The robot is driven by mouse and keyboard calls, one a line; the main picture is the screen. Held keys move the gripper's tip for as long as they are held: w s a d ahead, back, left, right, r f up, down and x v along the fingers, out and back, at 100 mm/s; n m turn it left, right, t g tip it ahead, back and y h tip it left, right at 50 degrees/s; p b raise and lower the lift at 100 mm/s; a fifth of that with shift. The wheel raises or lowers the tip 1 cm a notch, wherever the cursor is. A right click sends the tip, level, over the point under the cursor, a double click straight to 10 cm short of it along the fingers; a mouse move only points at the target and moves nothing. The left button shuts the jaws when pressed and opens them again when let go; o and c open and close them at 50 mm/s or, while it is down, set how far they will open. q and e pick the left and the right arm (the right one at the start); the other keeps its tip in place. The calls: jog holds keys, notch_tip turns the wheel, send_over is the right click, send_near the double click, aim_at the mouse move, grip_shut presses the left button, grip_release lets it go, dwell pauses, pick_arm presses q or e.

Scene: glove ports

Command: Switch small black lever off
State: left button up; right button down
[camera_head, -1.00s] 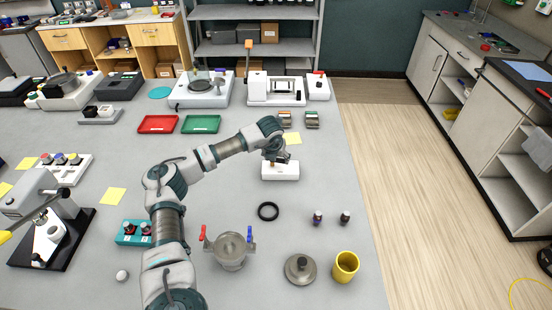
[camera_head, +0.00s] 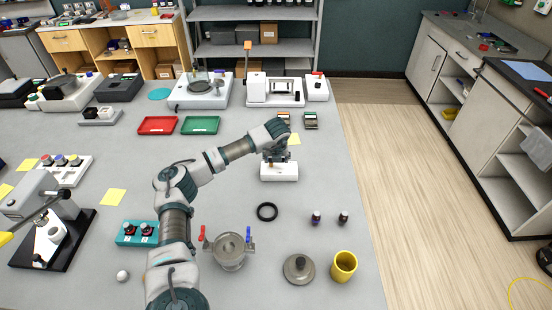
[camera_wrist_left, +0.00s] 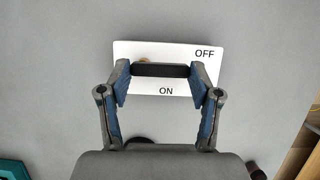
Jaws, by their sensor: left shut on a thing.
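The white switch box (camera_head: 279,172) stands on the grey table near the middle in the head view. In the left wrist view the box (camera_wrist_left: 208,82) shows flat from above, with OFF at its upper right and ON below its middle. The small black lever (camera_wrist_left: 160,70) appears as a dark bar across the box, with a bit of brass behind its left end. My left gripper (camera_wrist_left: 160,78) is shut on the black lever, one blue-padded finger at each end. In the head view my left gripper (camera_head: 275,157) is just above the box. My right gripper is not in view.
A black ring (camera_head: 267,212), two small dark bottles (camera_head: 316,217), a metal pot (camera_head: 231,251) with red and blue handles, a lid (camera_head: 299,269) and a yellow cup (camera_head: 344,266) stand nearer. Red (camera_head: 158,125) and green (camera_head: 200,125) trays lie behind left. Table right of the box is clear.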

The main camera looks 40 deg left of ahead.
pick_arm(q)
jog(key=o, duration=1.1)
jog(key=shift+w+a+f, duration=0.1)
jog(key=shift+o, duration=0.2)
jog(key=v, duration=1.2)
jog(key=shift+f, duration=0.1)
